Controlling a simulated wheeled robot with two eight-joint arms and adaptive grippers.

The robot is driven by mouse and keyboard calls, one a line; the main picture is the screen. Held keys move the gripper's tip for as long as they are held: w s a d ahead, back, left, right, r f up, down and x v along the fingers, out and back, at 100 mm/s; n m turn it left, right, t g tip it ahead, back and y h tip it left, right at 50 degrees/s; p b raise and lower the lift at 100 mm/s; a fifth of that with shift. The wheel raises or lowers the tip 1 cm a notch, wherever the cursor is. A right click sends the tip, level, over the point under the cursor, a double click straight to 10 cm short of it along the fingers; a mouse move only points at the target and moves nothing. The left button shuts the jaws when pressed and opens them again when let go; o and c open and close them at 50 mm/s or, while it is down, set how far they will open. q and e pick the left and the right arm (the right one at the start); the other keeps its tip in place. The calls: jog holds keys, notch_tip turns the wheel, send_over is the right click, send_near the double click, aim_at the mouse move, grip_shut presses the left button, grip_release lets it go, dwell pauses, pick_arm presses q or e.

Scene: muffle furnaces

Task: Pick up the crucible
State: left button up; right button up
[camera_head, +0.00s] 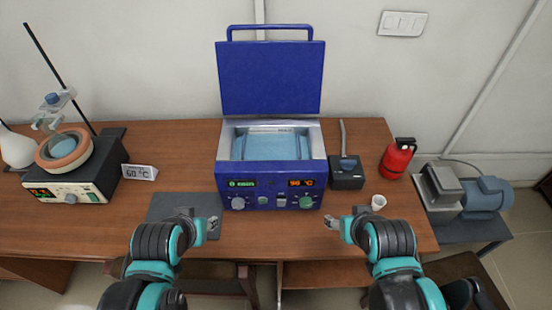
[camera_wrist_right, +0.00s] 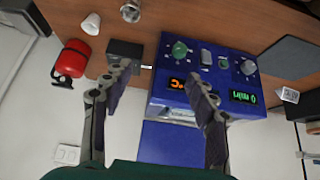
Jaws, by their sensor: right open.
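The crucible (camera_head: 378,202) is a small white cup standing on the wooden table near its right front edge. In the right wrist view a small white cup (camera_wrist_right: 91,24) shows at the top left. My right gripper (camera_head: 332,222) is left of the crucible and apart from it, near the table's front edge. In its wrist view my right gripper (camera_wrist_right: 160,85) has its fingers spread with nothing held. My left gripper (camera_head: 213,222) is over the front of the grey mat, far left of the crucible; its fingers are too small to read.
A blue furnace (camera_head: 265,172) with its lid raised stands mid-table. A small black box (camera_head: 346,176) and a red extinguisher (camera_head: 397,158) are behind the crucible. A grey mat (camera_head: 165,208) lies left of the furnace. A pump (camera_head: 487,196) sits beyond the table's right edge.

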jog(key=shift+o, duration=0.8)
jog(key=w+d+f+n+g+b, duration=0.2)
jog(key=w+d+f+n+g, duration=0.4)
jog(key=n, duration=0.7)
jog(key=w+d+f+n+b, duration=0.1)
jog(key=w+f+n+b, duration=0.1)
jog(key=f, duration=0.4)
jog(key=w+f+n+b, duration=0.1)
jog(key=w+f+n, duration=0.1)
jog(key=f+n, duration=0.2)
jog(key=w+d+f+n+g+b, duration=0.1)
jog(key=w+f+n+b, duration=0.1)
jog(key=f, duration=0.6)
jog(key=shift+d+f+n+b, duration=0.35)
jog(key=shift+f+n, duration=0.05)
jog(key=shift+n, duration=0.3)
jog(key=shift+s+r, duration=0.1)
jog(key=shift+r, duration=0.05)
jog(key=shift+c, duration=0.5)
jog(key=c, duration=1.1)
